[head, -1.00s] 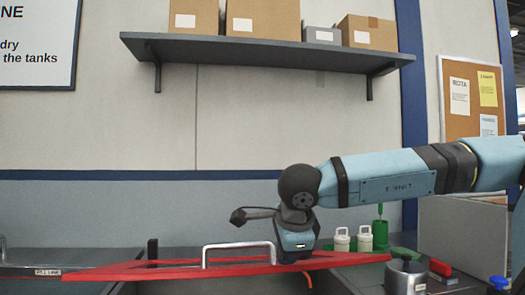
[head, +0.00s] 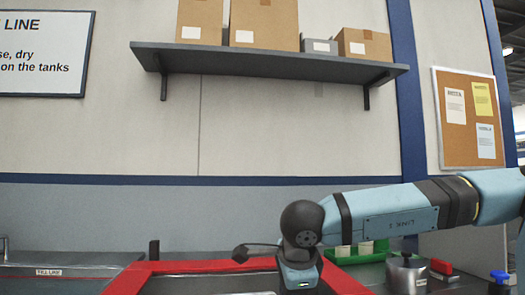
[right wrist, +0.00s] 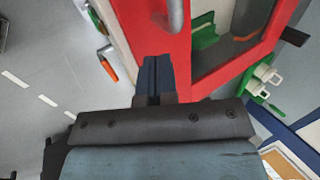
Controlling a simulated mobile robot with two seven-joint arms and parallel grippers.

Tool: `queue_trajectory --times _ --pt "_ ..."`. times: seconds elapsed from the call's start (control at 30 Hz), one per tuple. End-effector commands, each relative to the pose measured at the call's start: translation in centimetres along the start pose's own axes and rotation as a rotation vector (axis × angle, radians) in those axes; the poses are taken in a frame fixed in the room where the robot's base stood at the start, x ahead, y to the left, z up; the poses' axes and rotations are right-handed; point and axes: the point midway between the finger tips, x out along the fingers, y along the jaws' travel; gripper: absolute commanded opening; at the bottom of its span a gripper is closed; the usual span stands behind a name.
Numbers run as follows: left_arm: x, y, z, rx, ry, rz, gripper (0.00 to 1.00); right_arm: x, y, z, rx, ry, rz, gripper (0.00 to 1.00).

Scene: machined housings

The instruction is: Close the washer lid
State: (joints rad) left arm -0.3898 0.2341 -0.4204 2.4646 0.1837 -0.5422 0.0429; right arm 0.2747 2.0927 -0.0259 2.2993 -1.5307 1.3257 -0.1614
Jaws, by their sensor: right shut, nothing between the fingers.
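The washer lid is a red frame (head: 210,266) around a see-through pane. In the head view its far bar and the upper parts of its sides show at the bottom edge, sloping toward me; its near part is out of frame. In the right wrist view the red frame (right wrist: 150,35) lies just beyond my fingers, with a grey handle (right wrist: 175,14) on it. My right gripper (right wrist: 156,75) is shut and empty, its fingertips over or against the red frame; I cannot tell if they touch. In the head view its fingers are hidden. My left gripper is not in view.
A green tray (head: 345,257) with white-topped items stands right of the lid. A shelf (head: 270,62) with boxes hangs above.

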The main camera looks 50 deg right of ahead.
Motion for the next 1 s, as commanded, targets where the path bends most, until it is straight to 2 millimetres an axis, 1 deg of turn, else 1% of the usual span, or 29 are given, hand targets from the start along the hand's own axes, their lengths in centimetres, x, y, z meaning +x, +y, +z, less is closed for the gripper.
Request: queue_trajectory --times 0.23,0.33,0.47,0.53,0.57,0.6,0.8,1.0 --pt "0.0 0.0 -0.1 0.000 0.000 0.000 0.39 -0.1 -0.1 0.0 0.000 0.000 0.000 0.00" --pt "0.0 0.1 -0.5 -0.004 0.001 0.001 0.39 -0.7 -0.5 -0.1 0.001 0.000 0.000 0.00" --pt "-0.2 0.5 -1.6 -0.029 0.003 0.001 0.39 -2.5 -1.9 -0.2 0.002 -0.002 -0.002 0.00" --pt "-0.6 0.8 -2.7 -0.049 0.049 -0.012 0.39 -3.8 -2.9 -0.4 0.002 -0.002 -0.003 0.00" --pt "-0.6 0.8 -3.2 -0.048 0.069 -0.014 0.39 -4.3 -3.0 -0.4 0.001 -0.002 -0.003 0.00" --pt "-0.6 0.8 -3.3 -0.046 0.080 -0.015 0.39 -5.0 -2.1 -0.4 -0.002 -0.002 -0.003 0.00" --pt "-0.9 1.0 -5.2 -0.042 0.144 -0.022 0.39 -9.0 0.1 -0.4 -0.001 -0.002 -0.003 0.00" --pt "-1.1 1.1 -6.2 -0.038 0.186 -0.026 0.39 -11.4 1.5 -0.4 0.000 -0.001 -0.002 0.00"
